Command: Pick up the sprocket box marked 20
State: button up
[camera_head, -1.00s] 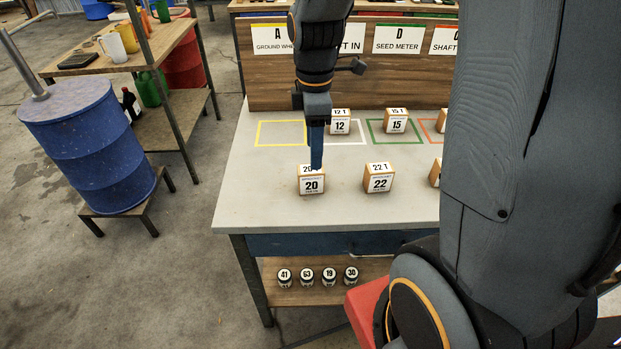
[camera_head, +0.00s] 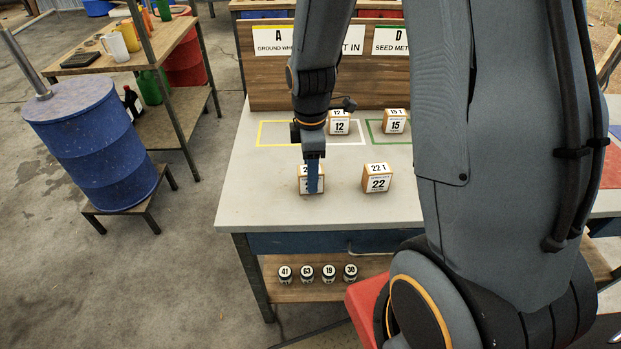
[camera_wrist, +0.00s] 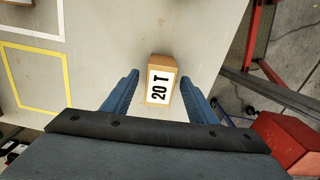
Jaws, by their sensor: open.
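The sprocket box marked 20 (camera_head: 304,187) is a small tan box with white labels near the front left of the workbench. My gripper (camera_head: 313,188) is over it in the head view and hides much of its front face. In the wrist view the box's top label reads 20 T (camera_wrist: 159,88). The two blue fingers (camera_wrist: 160,92) are apart, one on each side of the box, with a gap showing on the left and the right. The gripper is open and holds nothing. I cannot tell how far the fingertips are above the bench.
The box marked 22 (camera_head: 377,179) stands to the right. Boxes marked 12 (camera_head: 340,127) and 15 (camera_head: 394,126) stand farther back, before a label board (camera_head: 350,85). Small numbered jars (camera_head: 307,274) sit on the lower shelf. The bench's front left (camera_head: 250,210) is bare.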

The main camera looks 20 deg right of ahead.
jog(key=c, duration=1.2)
jog(key=shift+r, duration=0.1)
